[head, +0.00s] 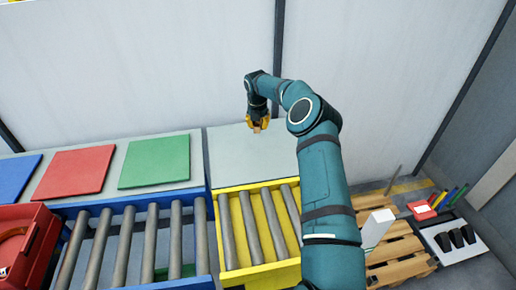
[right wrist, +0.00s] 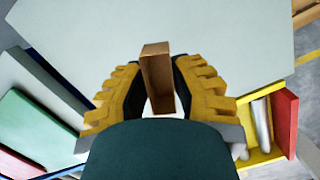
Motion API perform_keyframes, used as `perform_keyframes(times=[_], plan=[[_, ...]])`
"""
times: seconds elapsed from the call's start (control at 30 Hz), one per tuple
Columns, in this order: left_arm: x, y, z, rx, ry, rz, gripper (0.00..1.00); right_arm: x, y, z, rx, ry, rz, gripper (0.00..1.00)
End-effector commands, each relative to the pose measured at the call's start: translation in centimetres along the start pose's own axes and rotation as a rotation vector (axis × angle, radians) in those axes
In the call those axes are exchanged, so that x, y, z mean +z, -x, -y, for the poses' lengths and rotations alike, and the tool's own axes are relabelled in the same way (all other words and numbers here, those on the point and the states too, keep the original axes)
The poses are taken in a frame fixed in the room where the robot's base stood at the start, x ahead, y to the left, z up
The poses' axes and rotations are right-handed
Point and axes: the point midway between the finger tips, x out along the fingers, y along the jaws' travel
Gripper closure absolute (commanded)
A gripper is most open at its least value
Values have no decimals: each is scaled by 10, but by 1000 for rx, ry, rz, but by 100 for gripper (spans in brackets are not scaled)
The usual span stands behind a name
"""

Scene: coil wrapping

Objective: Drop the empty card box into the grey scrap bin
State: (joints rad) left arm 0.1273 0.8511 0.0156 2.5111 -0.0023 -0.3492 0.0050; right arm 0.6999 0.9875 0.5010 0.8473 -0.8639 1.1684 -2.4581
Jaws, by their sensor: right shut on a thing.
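The card box is a small brown open box (right wrist: 157,75) between the yellow fingers of my right gripper (right wrist: 160,88) in the right wrist view. Its open side shows an empty inside. In the head view my right gripper (head: 258,121) is shut on the box (head: 259,128), above the pale grey table panel (head: 235,160) near the back wall. My left gripper is not in view. I cannot make out a grey scrap bin in either view.
A yellow-framed roller conveyor (head: 230,240) stands in front of the panel, with a blue-framed one (head: 130,245) to its left. Red (head: 75,171) and green (head: 155,161) mats lie at left. A wooden pallet (head: 400,245) and a tray of tools (head: 455,240) are at right.

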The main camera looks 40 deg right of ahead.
Motion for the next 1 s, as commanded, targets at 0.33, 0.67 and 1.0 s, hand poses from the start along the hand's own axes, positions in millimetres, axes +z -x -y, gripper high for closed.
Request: perform_keyframes(times=[0.33,0.67,1.0], plan=[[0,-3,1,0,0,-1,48,-3,-15,0,-1,-1,-2,89],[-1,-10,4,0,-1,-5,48,-9,-56,0,0,-2,-1,89],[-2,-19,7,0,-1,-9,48,-15,-96,-1,0,-2,0,89]])
